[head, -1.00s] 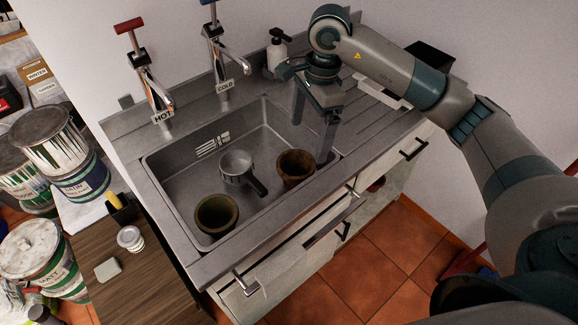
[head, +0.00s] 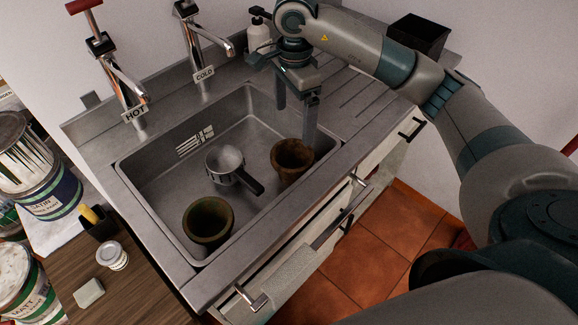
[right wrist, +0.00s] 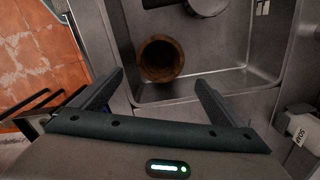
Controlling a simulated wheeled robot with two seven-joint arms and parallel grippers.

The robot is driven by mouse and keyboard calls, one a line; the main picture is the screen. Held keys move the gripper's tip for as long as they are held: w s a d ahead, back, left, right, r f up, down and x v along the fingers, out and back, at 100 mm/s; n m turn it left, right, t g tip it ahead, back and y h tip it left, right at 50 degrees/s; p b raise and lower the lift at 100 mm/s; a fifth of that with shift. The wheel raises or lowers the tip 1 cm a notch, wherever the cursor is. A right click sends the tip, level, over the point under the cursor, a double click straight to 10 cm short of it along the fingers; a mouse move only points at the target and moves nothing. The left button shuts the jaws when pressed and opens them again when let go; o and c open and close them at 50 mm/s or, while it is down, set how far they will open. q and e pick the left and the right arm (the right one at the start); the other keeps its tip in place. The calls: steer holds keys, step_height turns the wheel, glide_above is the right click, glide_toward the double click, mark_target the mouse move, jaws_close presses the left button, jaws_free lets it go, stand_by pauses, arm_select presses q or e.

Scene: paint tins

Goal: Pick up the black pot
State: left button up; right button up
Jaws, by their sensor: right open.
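A black, square, open-topped pot (head: 418,38) stands at the back right, beyond the draining board, partly hidden by my right arm. My right gripper (head: 295,126) is open and empty, pointing down over the right end of the sink, well to the left of the black pot. A round brown pot (head: 292,161) stands in the sink just below its fingers. In the right wrist view this brown pot (right wrist: 161,60) shows ahead of and between the open fingers (right wrist: 160,80). The black pot is not in that view. My left gripper is not in view.
The sink (head: 160,165) also holds a second round pot (head: 208,221) and a metal cup with a dark handle (head: 225,161). Hot (head: 122,85) and cold (head: 203,42) taps and a soap bottle (head: 259,36) stand behind. Paint tins (head: 45,185) are at left.

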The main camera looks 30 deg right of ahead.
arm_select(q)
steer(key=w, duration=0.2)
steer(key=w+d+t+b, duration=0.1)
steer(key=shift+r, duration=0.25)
arm_select(e)
steer(key=shift+w+f, duration=0.15)
steer(key=shift+f, duration=0.55)
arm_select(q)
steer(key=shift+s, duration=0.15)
arm_select(e)
steer(key=shift+f, duration=0.1)
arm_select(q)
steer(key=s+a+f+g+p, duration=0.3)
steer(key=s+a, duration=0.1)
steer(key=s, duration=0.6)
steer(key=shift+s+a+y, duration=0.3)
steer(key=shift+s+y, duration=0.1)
arm_select(e)
glide_above(292, 154)
steer(key=s+a, duration=0.2)
steer(key=s, duration=0.1)
steer(key=f, duration=1.2)
steer(key=shift+s+d, duration=0.15)
steer(key=shift+s, duration=0.05)
arm_select(q)
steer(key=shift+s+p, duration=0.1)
steer(key=shift+p, duration=0.3)
arm_select(e)
steer(key=shift+f, duration=0.15)
